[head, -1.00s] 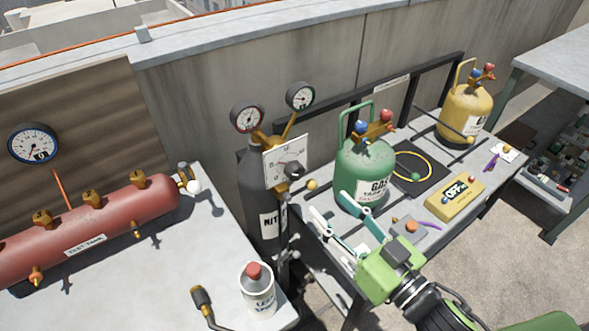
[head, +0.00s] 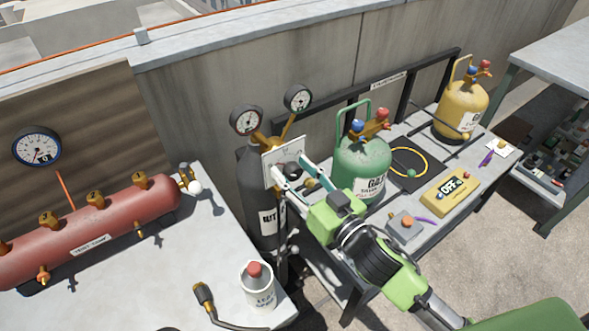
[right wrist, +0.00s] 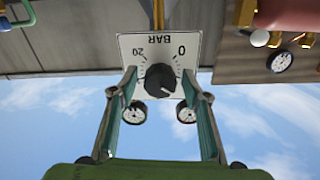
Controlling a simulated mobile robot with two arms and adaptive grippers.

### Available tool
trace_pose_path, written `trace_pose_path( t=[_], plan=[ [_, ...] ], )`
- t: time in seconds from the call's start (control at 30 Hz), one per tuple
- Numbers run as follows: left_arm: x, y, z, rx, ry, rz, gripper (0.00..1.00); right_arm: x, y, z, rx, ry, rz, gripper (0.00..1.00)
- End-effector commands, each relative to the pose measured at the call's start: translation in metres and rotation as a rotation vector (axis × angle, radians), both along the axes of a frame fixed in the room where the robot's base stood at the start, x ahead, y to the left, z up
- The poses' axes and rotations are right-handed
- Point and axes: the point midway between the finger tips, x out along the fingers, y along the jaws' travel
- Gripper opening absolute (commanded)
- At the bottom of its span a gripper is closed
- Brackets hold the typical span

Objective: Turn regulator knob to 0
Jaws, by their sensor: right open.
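The black regulator knob (right wrist: 160,79) sits on a white dial plate (right wrist: 130,47), upside down in the right wrist view, with BAR, 20 and 0 printed on it. I cannot read the knob's setting for sure. The plate (head: 272,155) also shows in the head view, on the dark nitrogen cylinder (head: 258,190) below two round gauges (head: 246,120). My right gripper (head: 290,168) is open in front of the plate. In the right wrist view its fingers (right wrist: 159,74) are spread on both sides of the knob, apart from it. My left gripper is not in view.
A green gas tank (head: 360,165) stands close to the right of my gripper. A yellow tank (head: 461,112) and a yellow OFF device (head: 450,193) are farther right. A red test tank (head: 90,230) and a white can (head: 258,290) are on the left bench.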

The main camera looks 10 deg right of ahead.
Motion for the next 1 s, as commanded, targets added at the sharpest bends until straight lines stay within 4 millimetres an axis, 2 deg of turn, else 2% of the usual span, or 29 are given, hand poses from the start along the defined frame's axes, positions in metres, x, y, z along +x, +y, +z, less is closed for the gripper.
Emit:
trace_pose_path(
  t=[0.23,0.37,0.4,0.77,1.0],
  plan=[
    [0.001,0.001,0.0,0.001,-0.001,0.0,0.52,0.001,0.0,0.0,0.001,0.0,0.0,0.43],
    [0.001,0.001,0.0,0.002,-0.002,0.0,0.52,0.0,0.0,0.0,0.001,0.0,0.0,0.1],
    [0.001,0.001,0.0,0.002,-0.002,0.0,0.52,0.0,0.0,0.0,0.001,0.0,0.0,0.05],
    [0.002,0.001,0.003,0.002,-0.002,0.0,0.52,0.0,0.0,0.001,-0.031,-0.013,0.0,0.05],
    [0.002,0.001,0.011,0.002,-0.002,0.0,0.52,0.0,0.001,0.002,-0.153,-0.064,0.0,0.05]
  ],
)
